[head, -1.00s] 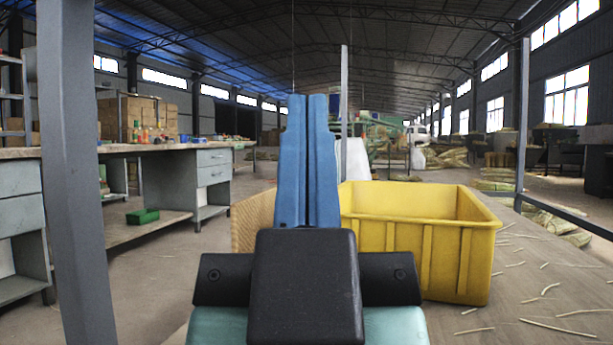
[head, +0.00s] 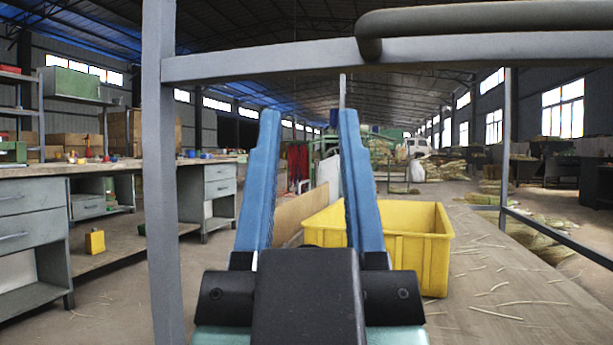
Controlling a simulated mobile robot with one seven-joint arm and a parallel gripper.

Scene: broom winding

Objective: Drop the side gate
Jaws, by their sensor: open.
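My gripper (head: 309,115) is open and empty. Its two blue fingers are spread apart and point away from me. A tan upright panel (head: 287,222) stands along the left side of a yellow crate (head: 424,262). It may be the side gate, but I cannot tell for sure. The panel is partly hidden behind my fingers, and its latch or hinge does not show. The fingers are in line with the panel and crate in the picture; I see no clear contact.
A grey post (head: 160,230) on the left and a grey crossbar (head: 270,66) frame the near view. A thick grey tube handle (head: 490,18) hangs at top right. The crate stands on a wooden deck (head: 480,290) strewn with straws. A workbench (head: 30,205) is at left, with floor between.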

